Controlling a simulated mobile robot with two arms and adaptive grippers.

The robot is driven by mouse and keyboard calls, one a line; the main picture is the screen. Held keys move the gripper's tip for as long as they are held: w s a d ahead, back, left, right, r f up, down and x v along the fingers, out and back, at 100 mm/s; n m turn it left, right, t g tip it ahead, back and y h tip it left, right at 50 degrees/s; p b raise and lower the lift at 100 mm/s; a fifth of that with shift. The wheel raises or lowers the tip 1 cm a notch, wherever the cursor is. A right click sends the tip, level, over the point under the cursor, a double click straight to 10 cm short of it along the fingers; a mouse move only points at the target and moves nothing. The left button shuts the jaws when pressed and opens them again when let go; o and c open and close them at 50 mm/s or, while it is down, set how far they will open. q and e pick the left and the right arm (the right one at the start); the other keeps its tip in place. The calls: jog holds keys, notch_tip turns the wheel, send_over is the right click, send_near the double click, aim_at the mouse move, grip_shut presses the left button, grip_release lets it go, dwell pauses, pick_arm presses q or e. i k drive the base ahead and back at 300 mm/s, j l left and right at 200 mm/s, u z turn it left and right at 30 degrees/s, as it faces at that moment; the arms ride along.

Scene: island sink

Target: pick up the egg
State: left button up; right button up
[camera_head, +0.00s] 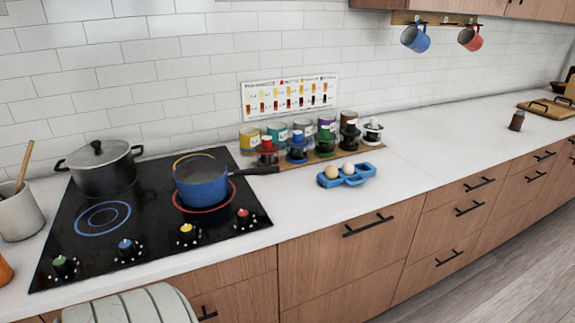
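Two pale eggs sit in a blue egg holder (358,180) on the white counter, right of the stove. One egg (331,172) is at the left end of the holder, and the other egg (348,168) is just right of it. The rest of the holder looks empty. Neither of my grippers shows in the head view.
A blue pot (202,186) stands on a red-ringed burner, its dark handle pointing right toward the holder. A black lidded pot (101,168) stands behind left. Several jars and timers (297,145) stand on a wooden board behind the eggs.

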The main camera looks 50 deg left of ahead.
aim_at(332, 171)
jog(key=u, duration=1.35)
